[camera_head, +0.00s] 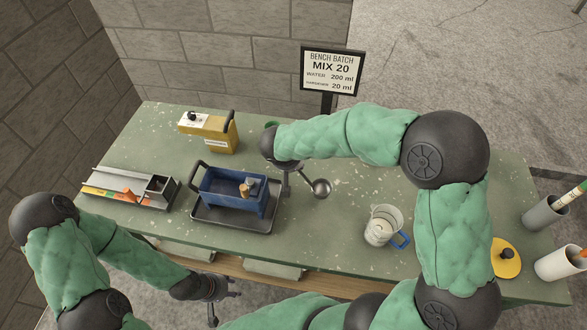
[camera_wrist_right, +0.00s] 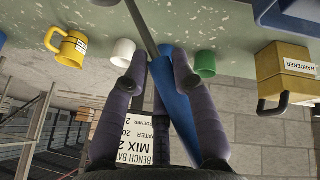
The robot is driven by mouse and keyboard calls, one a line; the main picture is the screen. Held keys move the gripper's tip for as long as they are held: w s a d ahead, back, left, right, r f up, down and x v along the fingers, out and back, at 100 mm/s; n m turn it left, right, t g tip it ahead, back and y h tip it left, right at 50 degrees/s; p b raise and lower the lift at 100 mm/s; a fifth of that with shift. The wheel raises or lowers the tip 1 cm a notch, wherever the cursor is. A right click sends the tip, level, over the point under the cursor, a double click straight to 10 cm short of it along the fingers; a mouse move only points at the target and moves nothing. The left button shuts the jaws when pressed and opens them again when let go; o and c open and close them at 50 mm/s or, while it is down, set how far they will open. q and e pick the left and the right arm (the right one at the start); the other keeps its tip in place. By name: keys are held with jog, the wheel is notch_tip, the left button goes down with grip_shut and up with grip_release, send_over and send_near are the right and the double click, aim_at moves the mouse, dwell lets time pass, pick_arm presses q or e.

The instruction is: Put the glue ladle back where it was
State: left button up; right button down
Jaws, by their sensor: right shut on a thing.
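The glue ladle has a grey shaft, a blue handle (camera_wrist_right: 178,100) and a round metal bowl (camera_head: 321,187). In the right wrist view my right gripper (camera_wrist_right: 160,75) is shut around the blue handle. In the head view my right gripper (camera_head: 290,175) is over the bench, right of the blue tub (camera_head: 226,188), and the ladle's bowl is off to its lower right. Whether the bowl touches the bench I cannot tell. My left gripper (camera_head: 222,296) is in front of the bench's near edge, fingers apart, empty.
The green bench (camera_head: 340,235) carries a yellow hardener can (camera_head: 208,130), a long grey holder (camera_head: 125,190), a jug (camera_head: 382,226) and a yellow disc (camera_head: 505,257). A sign (camera_head: 331,72) stands behind. A yellow mug (camera_wrist_right: 70,48), white cup (camera_wrist_right: 122,52) and green cup (camera_wrist_right: 205,64) show by wrist.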

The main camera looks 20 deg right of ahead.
jog(key=shift+w+f, duration=0.25)
jog(key=shift+f, duration=0.15)
jog(key=shift+w+d+f+b, duration=0.1)
jog(key=shift+f+b, duration=0.1)
jog(key=shift+f, duration=0.65)
jog(key=shift+w+f+b, duration=0.1)
jog(key=shift+f+b, duration=0.05)
jog(key=shift+f, duration=0.65)
jog(key=shift+f, duration=0.15)
jog(key=c, duration=1)
grip_release()
jog(key=shift+r, duration=0.5)
jog(key=p+v, duration=0.2)
jog(key=v, duration=0.9)
jog(key=shift+s, duration=0.2)
